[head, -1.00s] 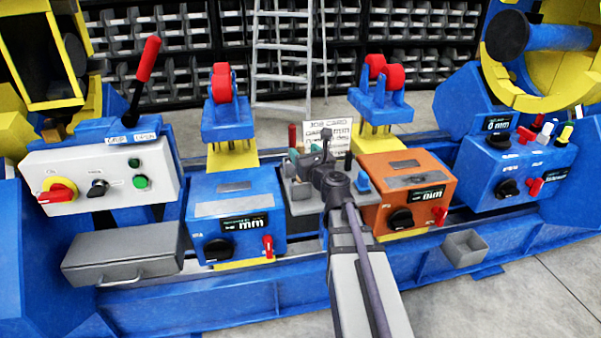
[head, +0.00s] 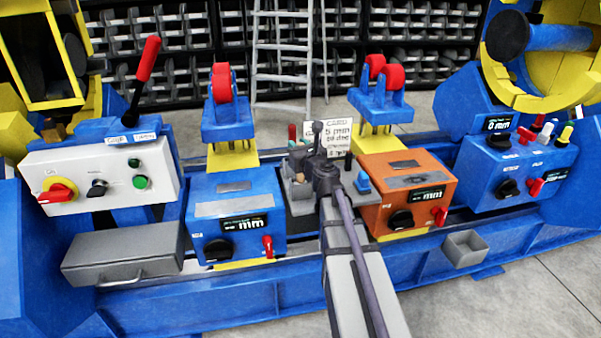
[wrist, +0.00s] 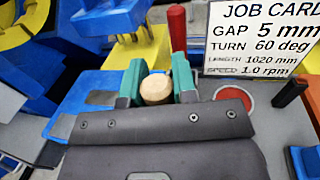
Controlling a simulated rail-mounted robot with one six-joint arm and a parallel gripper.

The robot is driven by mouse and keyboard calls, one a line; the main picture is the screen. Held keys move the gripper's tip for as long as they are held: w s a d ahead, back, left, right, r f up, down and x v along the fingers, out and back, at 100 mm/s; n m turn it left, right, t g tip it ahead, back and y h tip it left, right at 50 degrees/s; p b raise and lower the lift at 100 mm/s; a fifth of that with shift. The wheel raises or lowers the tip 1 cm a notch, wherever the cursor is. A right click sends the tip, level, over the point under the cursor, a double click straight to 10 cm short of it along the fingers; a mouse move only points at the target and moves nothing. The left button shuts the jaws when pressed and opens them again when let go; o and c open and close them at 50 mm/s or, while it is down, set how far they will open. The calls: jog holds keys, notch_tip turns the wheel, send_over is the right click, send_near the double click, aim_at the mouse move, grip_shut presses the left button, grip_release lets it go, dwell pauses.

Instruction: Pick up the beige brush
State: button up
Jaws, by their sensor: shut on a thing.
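The beige brush shows as a round, pale wooden end (wrist: 156,88) between the two green fingers of my gripper (wrist: 155,84) in the wrist view. The fingers are shut on it, one at each side. The rest of the brush is hidden behind the dark gripper body. In the head view my gripper is over the grey tray (head: 303,207) between the blue and orange boxes, mostly hidden by my wrist. I cannot tell whether the brush is clear of the tray.
A red-handled tool (wrist: 177,28) stands close behind the fingers. The job card (wrist: 262,42) stands behind to the right, with a black handle (wrist: 290,92) and a blue block (head: 363,183) nearby. The blue box (head: 235,210) and orange box (head: 408,190) flank the tray.

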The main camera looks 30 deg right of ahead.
jog(key=shift+r, duration=0.1)
notch_tip(320, 180, up, 10)
jog(key=p, duration=1)
